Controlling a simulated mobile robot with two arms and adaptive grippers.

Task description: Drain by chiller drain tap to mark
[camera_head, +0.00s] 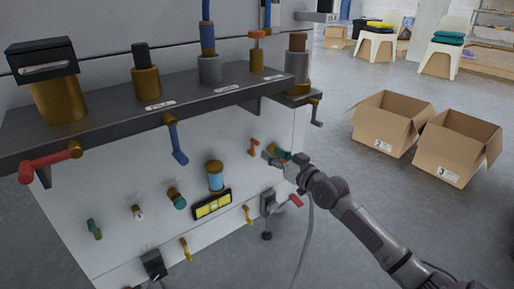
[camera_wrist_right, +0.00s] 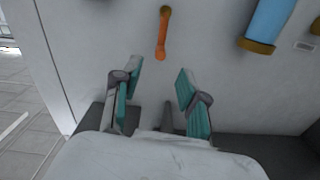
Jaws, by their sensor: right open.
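My right gripper (camera_head: 278,153) is at the right end of the white panel, its teal-padded fingers spread and empty. In the right wrist view the open fingers (camera_wrist_right: 160,72) point at a small orange handle (camera_wrist_right: 162,32), which hangs down just beyond the fingertips, apart from them. In the head view this orange handle (camera_head: 253,147) is just left of the gripper. A blue sight glass with brass ends (camera_head: 215,176) is on the panel further left; it also shows in the wrist view (camera_wrist_right: 270,20). No readable label tells which tap is the chiller drain. My left gripper is out of view.
The panel also bears a yellow gauge plate (camera_head: 212,205), small brass handles, a green lever (camera_head: 94,229) and a red-handled valve (camera_head: 295,200). A dark shelf (camera_head: 110,117) with brass fittings juts out above. Open cardboard boxes (camera_head: 455,150) stand on the floor at right.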

